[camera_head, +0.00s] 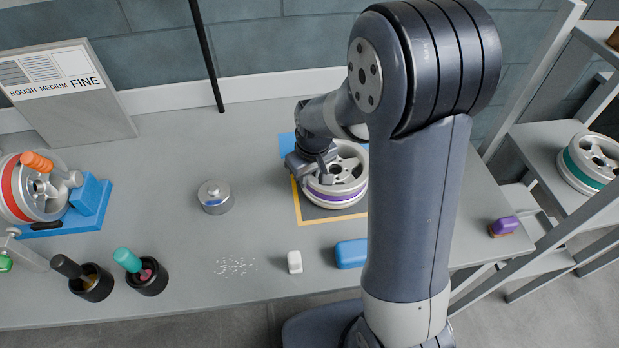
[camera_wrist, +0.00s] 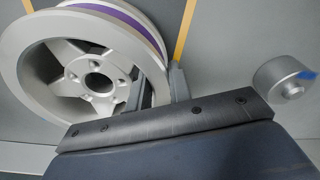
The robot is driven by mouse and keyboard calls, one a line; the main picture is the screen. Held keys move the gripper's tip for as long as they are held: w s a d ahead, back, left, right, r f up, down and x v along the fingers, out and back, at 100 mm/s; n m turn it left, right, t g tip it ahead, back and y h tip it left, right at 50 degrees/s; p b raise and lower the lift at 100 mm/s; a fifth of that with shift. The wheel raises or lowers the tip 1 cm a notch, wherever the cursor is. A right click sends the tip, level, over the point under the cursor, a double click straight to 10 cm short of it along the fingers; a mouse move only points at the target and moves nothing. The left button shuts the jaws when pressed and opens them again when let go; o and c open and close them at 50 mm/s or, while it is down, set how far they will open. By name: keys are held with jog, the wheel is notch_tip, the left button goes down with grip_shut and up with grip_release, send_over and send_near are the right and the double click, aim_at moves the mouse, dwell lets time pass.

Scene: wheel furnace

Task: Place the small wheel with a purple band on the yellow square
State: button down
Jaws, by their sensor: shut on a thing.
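The small wheel with a purple band (camera_head: 338,190) is silver with spokes. In the head view it sits within the yellow square outline (camera_head: 298,208) on the grey table, at or very near the surface. My gripper (camera_head: 318,172) is shut on the wheel's left rim. In the wrist view the wheel (camera_wrist: 95,65) fills the upper left, and my gripper (camera_wrist: 160,90) has its fingers at the rim. A yellow line (camera_wrist: 186,28) shows beyond the wheel. My arm hides the right part of the square.
A round metal weight (camera_head: 215,196) stands left of the square. A white block (camera_head: 294,262) and a blue block (camera_head: 351,254) lie in front. A red-banded wheel (camera_head: 28,190) is on a blue stand at left. A teal-banded wheel (camera_head: 592,160) is on the right shelf.

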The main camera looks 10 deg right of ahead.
jog(key=shift+f, duration=0.65)
jog(key=shift+f, duration=0.2)
jog(key=c, duration=1.3)
grip_release()
notch_tip(320, 180, up, 12)
jog(key=s, duration=0.1)
jog(key=shift+s+d, duration=0.2)
jog(key=shift+d, duration=0.1)
jog(key=shift+r, duration=0.1)
